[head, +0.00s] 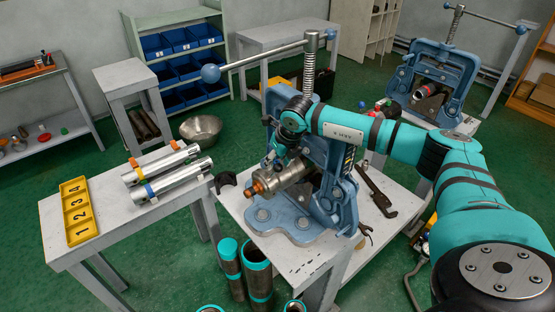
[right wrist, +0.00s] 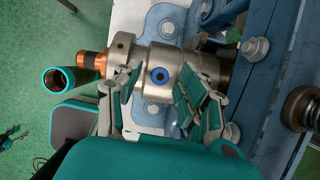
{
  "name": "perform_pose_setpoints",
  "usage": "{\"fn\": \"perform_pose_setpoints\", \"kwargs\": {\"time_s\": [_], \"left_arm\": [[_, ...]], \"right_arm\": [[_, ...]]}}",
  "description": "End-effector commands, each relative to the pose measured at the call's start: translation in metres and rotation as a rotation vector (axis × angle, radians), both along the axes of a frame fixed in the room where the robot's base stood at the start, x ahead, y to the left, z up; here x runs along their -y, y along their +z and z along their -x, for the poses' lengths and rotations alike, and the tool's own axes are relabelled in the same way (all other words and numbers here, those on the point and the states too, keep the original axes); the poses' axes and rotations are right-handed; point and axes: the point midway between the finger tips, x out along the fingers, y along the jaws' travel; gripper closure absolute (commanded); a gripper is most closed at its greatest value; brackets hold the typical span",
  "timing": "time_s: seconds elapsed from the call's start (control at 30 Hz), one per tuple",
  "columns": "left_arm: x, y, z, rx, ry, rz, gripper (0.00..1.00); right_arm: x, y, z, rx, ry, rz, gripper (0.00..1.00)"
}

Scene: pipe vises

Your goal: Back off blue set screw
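The blue set screw (right wrist: 160,76), a blue ring with a dark centre, sits in the side of a steel collar (right wrist: 158,58) in the right wrist view. The collar is on a horizontal steel tool with a copper-coloured end (right wrist: 92,60). In the head view the tool (head: 285,178) lies in a blue pipe vise (head: 325,170), and my arm hides the screw. My right gripper (right wrist: 163,92) is open, its fingers apart on either side of the screw. In the head view my right gripper (head: 281,152) is over the tool. My left gripper is not in view.
The vise's long handle (head: 265,57) crosses above my right arm. A wrench (head: 375,190) lies on the bench (head: 315,262). Teal-ended pipes (head: 257,270) stand below. A yellow numbered tray (head: 77,210) and silver cylinders (head: 165,170) are on the left table. A second vise (head: 435,80) stands back right.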

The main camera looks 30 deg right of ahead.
Motion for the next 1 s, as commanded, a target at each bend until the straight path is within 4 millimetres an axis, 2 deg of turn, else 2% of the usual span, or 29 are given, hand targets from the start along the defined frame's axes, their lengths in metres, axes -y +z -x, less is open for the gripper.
{"fn": "perform_pose_setpoints", "kwargs": {"time_s": [0.23,0.37,0.8,1.0], "left_arm": [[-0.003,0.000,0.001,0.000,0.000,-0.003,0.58],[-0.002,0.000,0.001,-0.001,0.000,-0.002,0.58],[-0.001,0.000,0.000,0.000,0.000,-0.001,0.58],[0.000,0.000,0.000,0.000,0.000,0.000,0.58]], "right_arm": [[0.000,0.002,-0.001,0.004,-0.001,0.000,0.58],[0.000,0.012,0.002,0.007,-0.001,-0.001,0.58],[0.000,0.091,0.036,0.005,-0.001,0.000,0.58],[0.000,0.109,0.044,0.003,-0.001,0.000,0.58]]}}
